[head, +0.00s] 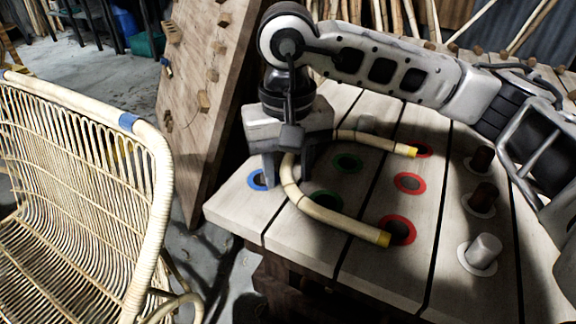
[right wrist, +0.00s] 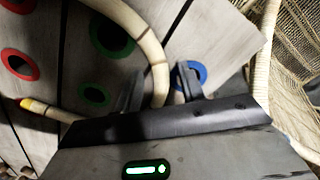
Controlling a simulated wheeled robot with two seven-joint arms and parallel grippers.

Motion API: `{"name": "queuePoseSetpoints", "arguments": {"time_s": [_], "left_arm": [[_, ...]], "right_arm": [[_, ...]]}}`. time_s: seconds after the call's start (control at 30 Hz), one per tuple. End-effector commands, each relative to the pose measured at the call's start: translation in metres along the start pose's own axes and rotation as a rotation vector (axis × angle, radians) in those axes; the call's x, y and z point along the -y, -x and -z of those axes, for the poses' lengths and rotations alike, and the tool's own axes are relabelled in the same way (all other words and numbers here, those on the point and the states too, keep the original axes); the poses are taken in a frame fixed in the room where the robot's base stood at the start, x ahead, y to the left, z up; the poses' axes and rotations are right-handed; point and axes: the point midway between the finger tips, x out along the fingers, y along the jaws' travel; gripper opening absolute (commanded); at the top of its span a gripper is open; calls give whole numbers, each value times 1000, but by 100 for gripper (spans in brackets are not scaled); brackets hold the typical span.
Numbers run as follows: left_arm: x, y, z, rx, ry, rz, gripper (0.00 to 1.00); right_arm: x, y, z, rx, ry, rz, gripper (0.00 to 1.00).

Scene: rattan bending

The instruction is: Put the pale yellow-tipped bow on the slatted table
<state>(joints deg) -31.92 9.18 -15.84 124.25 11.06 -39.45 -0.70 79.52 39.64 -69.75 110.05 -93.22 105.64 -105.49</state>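The pale bow (head: 335,220) is a U-shaped cane with yellow tips, and it appears to lie on the slatted table (head: 375,275). Its tips point right, near red-ringed holes, and its curve is at the left. My right gripper (head: 290,175) is over the curve, pointing down, with one finger on each side of the cane. In the right wrist view the bow (right wrist: 155,65) passes between the spread fingers (right wrist: 162,88), with a gap beside it. The gripper hides part of the curve in the head view. My left gripper is not in view.
The table has holes ringed blue (head: 257,180), green (head: 348,163) and red (head: 410,183). Upright pegs, including a grey one (head: 483,252), stand at its right. A rattan chair (head: 75,190) is at the left. A leaning wooden board (head: 205,90) stands behind the table's left edge.

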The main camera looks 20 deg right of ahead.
Motion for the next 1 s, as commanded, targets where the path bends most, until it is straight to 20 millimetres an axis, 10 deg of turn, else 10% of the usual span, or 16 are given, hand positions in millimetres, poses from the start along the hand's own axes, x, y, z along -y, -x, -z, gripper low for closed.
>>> {"name": "queuePoseSetpoints", "arguments": {"time_s": [0.27,0.7,1.0], "left_arm": [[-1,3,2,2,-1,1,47],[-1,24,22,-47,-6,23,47],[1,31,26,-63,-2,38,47]], "right_arm": [[0,12,0,-2,0,1,40],[0,101,0,-2,0,0,40],[0,122,0,0,0,0,40]]}}
